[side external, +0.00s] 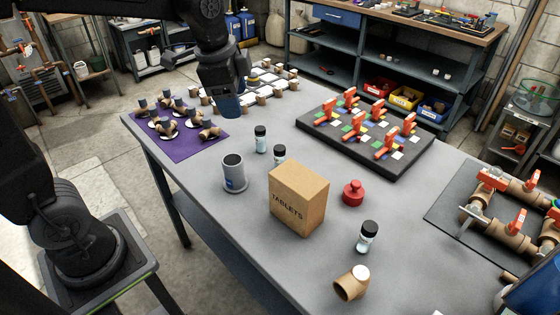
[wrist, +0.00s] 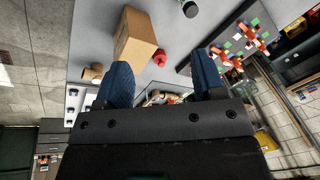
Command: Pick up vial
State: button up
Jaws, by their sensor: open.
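Three small clear vials with black caps stand upright on the grey table in the side view. One vial (side external: 260,140) is left of centre, a second vial (side external: 279,154) is partly hidden behind the tablets box, and a third vial (side external: 367,238) is near the front right. My gripper (side external: 231,108) hangs above the table, up and left of the first vial and apart from it. In the wrist view its blue fingers (wrist: 164,82) are spread with nothing held between them. A dark-capped object (wrist: 190,8) at the top there may be a vial.
A cardboard tablets box (side external: 298,198) stands mid-table, with a grey cup (side external: 234,173) left of it and a red bottle (side external: 353,193) right. A brown elbow fitting (side external: 350,284) lies in front. A valve board (side external: 366,135) and purple mat (side external: 190,143) lie behind.

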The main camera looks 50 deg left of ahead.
aim_at(280, 148)
jog(key=w+a+f+m+g, duration=0.25)
jog(key=w+f+m, duration=0.6)
jog(key=w, duration=0.45)
jog(key=shift+m, duration=0.25)
jog(key=f, duration=0.8)
jog(key=shift+w+d+f, duration=0.1)
jog(key=shift+d+f, duration=0.2)
jog(key=shift+f, duration=0.1)
jog(key=shift+d+f, duration=0.2)
jog(key=shift+f, duration=1.15)
jog(key=shift+d+f, duration=0.15)
jog(key=shift+f, duration=1.15)
jog(key=shift+c, duration=0.2)
jog(key=c, duration=1)
jog(key=shift+o, duration=0.2)
jog(key=shift+r, duration=0.15)
